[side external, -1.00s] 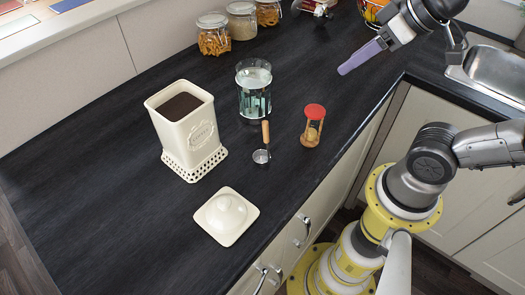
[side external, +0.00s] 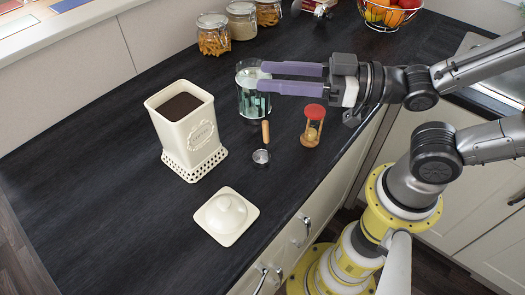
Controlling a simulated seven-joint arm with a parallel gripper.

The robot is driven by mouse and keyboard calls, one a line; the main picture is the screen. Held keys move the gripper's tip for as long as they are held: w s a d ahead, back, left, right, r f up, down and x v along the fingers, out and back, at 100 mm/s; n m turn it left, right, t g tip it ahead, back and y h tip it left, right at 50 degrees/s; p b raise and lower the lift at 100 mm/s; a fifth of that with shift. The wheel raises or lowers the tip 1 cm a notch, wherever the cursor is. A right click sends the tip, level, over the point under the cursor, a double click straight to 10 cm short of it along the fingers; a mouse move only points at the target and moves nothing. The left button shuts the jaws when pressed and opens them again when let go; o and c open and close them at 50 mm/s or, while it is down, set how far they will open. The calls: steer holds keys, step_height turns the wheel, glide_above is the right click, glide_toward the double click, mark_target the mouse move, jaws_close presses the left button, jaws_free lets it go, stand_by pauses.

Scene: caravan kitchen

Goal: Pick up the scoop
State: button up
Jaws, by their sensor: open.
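The scoop (side external: 261,156) lies on the dark counter, its round metal bowl toward the front and its wooden handle (side external: 265,131) pointing to the back. My gripper (side external: 261,77) has two long purple fingers, spread apart and pointing left. It is in the air, behind the scoop in the picture, with its fingertips in front of the glass press. Nothing shows between the fingers. The gripper and scoop are apart.
A cream canister (side external: 190,135) of dark coffee stands left of the scoop, its lid (side external: 226,215) in front. The glass press (side external: 250,105) is just behind. The left counter is clear.

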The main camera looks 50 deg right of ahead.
step_height(320, 180, down, 12)
steer(key=x, duration=0.5)
steer(key=shift+s+a+r, duration=0.1)
steer(key=shift+r, duration=0.1)
steer(key=shift+c, duration=0.2)
jaws_close()
stand_by(1.3)
